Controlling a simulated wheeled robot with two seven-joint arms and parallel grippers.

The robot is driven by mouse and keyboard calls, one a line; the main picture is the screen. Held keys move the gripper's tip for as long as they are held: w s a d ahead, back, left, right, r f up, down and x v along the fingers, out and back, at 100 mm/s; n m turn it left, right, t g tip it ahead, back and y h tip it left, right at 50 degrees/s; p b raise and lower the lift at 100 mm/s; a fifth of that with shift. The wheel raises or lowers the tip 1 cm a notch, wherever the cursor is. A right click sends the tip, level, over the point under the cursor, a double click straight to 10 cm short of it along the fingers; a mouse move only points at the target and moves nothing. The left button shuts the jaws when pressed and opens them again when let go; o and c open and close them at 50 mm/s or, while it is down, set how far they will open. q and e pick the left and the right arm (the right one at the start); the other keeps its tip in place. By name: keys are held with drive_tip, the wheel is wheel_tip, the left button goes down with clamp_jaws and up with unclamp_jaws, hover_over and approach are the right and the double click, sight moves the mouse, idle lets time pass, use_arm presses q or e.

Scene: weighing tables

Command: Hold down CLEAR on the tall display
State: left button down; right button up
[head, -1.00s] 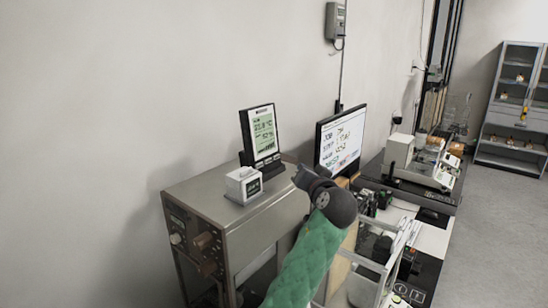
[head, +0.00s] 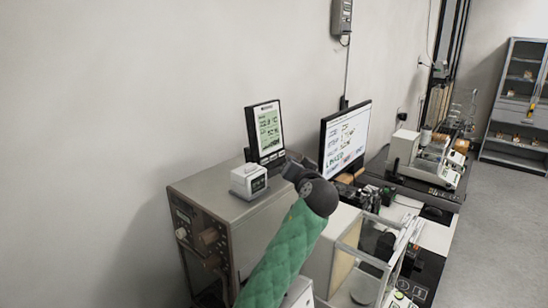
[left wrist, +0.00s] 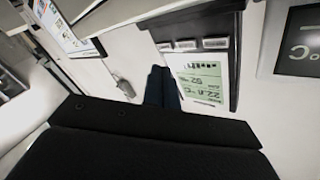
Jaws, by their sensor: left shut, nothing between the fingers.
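The tall display (head: 266,132) stands upright on the metal cabinet, a dark-framed panel with a pale green screen. In the left wrist view the tall display (left wrist: 234,70) appears upside down, with a row of three light buttons (left wrist: 187,45) along its lower edge. Their labels are too small to read, so I cannot tell which is CLEAR. My left gripper (head: 289,168) is just right of the display's foot. In the left wrist view its dark fingers (left wrist: 160,72) are shut and empty, overlapping the screen's edge near the buttons. Contact cannot be told. My right gripper is out of view.
A small white cube device (head: 248,181) sits on the metal cabinet (head: 205,185) in front of the display. A monitor (head: 345,138) stands close to the right of my left gripper. A glass-sided balance (head: 345,262) is nearer, at lower right.

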sight(276, 158)
use_arm(q)
drive_tip(key=shift+w+a+f, duration=0.1)
drive_tip(key=shift+w+a, duration=0.25)
drive_tip(key=shift+a, duration=0.1)
drive_tip(key=shift+w+a+f, duration=0.1)
drive_tip(key=shift+w+a, duration=0.55)
drive_tip(key=shift+a, duration=0.25)
drive_tip(key=shift+w+a+b, duration=0.15)
drive_tip(key=shift+a+b, duration=0.1)
drive_tip(key=shift+b, duration=0.15)
idle(1.1)
drive_tip(key=shift+w+a+f, duration=0.2)
drive_tip(key=shift+a+f, duration=0.15)
drive_tip(key=shift+a, duration=0.15)
idle(1.7)
drive_tip(key=shift+w+a, duration=0.2)
drive_tip(key=shift+a, duration=0.05)
drive_tip(key=shift+s+d, duration=0.1)
drive_tip(key=shift+d+r, duration=0.1)
drive_tip(key=shift+r, duration=0.2)
idle(1.0)
